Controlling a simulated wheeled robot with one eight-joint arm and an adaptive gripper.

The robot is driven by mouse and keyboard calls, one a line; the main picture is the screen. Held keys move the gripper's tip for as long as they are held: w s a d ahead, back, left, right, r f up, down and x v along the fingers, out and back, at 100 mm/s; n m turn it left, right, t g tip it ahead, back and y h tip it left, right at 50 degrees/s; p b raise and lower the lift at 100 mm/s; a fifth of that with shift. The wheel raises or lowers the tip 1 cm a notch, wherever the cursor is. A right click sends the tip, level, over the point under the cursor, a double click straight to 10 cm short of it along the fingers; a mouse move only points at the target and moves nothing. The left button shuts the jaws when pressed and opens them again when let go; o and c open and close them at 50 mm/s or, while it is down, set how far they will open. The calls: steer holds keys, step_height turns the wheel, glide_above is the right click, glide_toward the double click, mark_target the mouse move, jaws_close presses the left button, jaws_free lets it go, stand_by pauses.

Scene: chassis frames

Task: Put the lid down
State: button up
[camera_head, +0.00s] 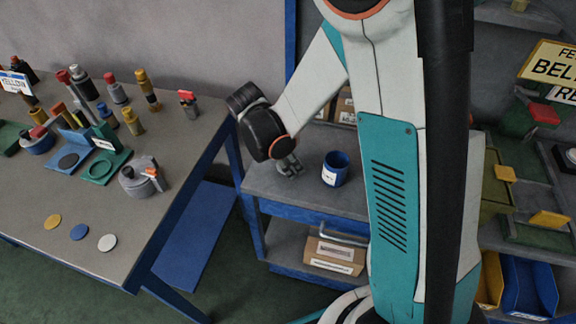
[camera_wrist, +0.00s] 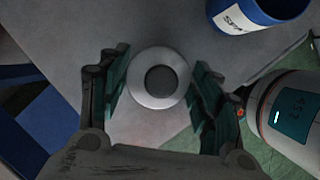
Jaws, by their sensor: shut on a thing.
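The lid (camera_wrist: 158,102), a round grey disc with a pale rim and a dark round middle, sits between the fingers of my gripper (camera_wrist: 158,85) in the wrist view. My gripper is shut on it. In the head view my gripper (camera_head: 290,167) is low over the grey top of the blue-framed cart (camera_head: 267,188), left of a blue mug. The lid cannot be made out there. I cannot tell whether it touches the cart top.
The blue mug (camera_head: 336,170) with a white label stands close to the right of my gripper; it also shows in the wrist view (camera_wrist: 262,12). A grey table (camera_head: 150,225) with bottles and discs is at left. A cardboard box (camera_head: 333,258) lies on the cart's lower shelf.

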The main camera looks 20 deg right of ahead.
steer(key=shift+f, duration=0.95)
steer(key=shift+f+b, duration=0.2)
steer(key=shift+b, duration=0.15)
steer(key=o, duration=1.1)
steer(key=shift+r, duration=0.1)
steer(key=shift+c, duration=0.2)
steer(key=shift+r+p, duration=0.25)
steer(key=shift+p, duration=0.05)
steer(key=p+v, duration=0.3)
steer(key=v, duration=0.8)
steer(key=shift+a+r+p, duration=0.15)
steer(key=shift+r+p, duration=0.2)
steer(key=shift+r, duration=0.05)
